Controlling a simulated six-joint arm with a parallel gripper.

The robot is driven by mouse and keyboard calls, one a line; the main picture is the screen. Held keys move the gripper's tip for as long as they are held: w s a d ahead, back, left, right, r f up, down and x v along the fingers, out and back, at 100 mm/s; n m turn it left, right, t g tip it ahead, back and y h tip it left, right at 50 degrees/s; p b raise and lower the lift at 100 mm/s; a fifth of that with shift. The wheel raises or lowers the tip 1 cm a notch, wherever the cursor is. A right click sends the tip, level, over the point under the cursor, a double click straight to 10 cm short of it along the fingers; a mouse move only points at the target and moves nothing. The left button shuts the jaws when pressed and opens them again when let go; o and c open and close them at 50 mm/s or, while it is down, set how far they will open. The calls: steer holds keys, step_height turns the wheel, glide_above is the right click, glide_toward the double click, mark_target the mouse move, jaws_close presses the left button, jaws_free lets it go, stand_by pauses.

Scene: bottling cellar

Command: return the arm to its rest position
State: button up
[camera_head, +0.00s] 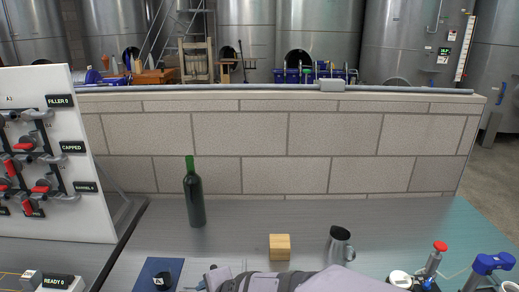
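My arm (300,281) lies low across the bottom edge of the view, grey and lavender, partly cut off by the frame. Its left end, with a small blue and dark tip that looks like my gripper (196,286), is beside a dark blue mat (148,268). The fingers are too small and cut off to tell open from shut. I see nothing clearly held. A small black object with a white mark (162,281) sits on the mat, a short way left of the tip.
A dark green bottle (195,200) stands upright on the metal bench (240,215). A wooden block (280,247) and a metal jug (339,246) stand just beyond my arm. A white valve panel (60,150) is left; red-topped and blue-topped fittings (434,262) are right. A block wall (280,140) closes the back.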

steer(key=s+d+n+g+h+p, duration=0.1)
steer(key=s+d+n, duration=0.3)
steer(key=d, duration=0.5)
steer(key=s+d+f+n+g+h+p, duration=0.1)
steer(key=s+d+n, duration=0.3)
steer(key=d, duration=0.5)
steer(key=s+d+f+n+g+h+p, duration=0.1)
steer(key=s+d+n+g+h, duration=0.2)
steer(key=d, duration=0.6)
steer(key=shift+s+f+n, duration=0.15)
steer(key=shift+s+n, duration=0.55)
steer(key=shift+s, duration=0.45)
